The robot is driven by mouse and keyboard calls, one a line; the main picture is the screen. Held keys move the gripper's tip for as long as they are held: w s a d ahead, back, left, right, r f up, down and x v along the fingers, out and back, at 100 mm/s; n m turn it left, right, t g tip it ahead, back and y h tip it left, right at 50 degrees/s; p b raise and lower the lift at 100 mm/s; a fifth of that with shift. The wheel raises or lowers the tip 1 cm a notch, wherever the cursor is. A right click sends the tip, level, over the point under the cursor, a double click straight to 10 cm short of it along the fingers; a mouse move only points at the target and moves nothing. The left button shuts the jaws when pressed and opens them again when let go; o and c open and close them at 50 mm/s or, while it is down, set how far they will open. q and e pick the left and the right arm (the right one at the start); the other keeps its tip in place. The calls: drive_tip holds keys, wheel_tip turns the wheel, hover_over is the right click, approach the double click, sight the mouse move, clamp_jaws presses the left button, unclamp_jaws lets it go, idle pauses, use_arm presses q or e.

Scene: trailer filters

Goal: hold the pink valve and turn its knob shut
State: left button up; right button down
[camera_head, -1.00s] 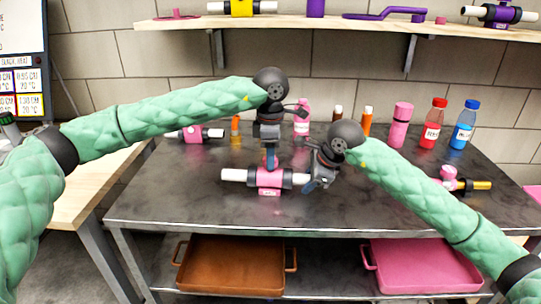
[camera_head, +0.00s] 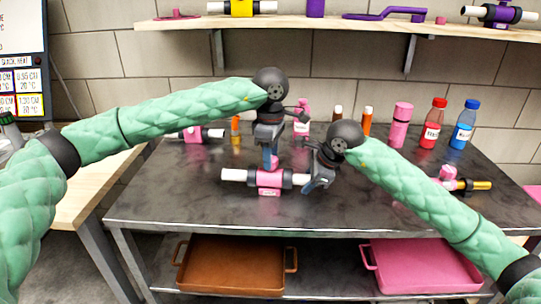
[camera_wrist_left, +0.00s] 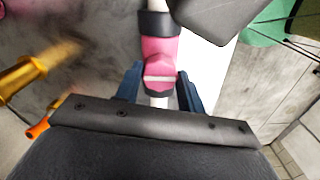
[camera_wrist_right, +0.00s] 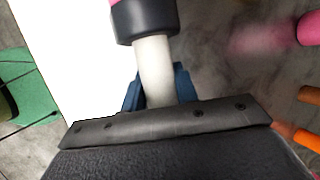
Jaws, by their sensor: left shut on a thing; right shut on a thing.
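The pink valve (camera_head: 269,179), with black collars and white pipe ends, lies level near the middle of the table, its label facing front. I cannot tell if it touches the tabletop. My left gripper (camera_head: 268,160) points down from above and is shut on the valve's pink knob (camera_wrist_left: 160,76). The knob's pale stripe runs across between the blue fingers in the left wrist view. My right gripper (camera_head: 315,184) comes in from the right and is shut on the right white pipe end (camera_wrist_right: 156,68), just beside a black collar (camera_wrist_right: 145,20). The fingers hide part of that pipe.
A second pink valve (camera_head: 193,134) stands behind left, and a pink one with a gold pipe (camera_head: 466,185) lies at right. Bottles, including red (camera_head: 433,124) and blue (camera_head: 465,125), line the back. The table front (camera_head: 200,215) is clear. Trays sit below.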

use_arm(q)
drive_tip(key=o, duration=1)
drive_tip(key=shift+r, duration=0.1)
wheel_tip(320, 180, up, 12)
drive_tip(key=shift+f, duration=0.1)
use_arm(e)
drive_tip(key=c, duration=1)
unclamp_jaws()
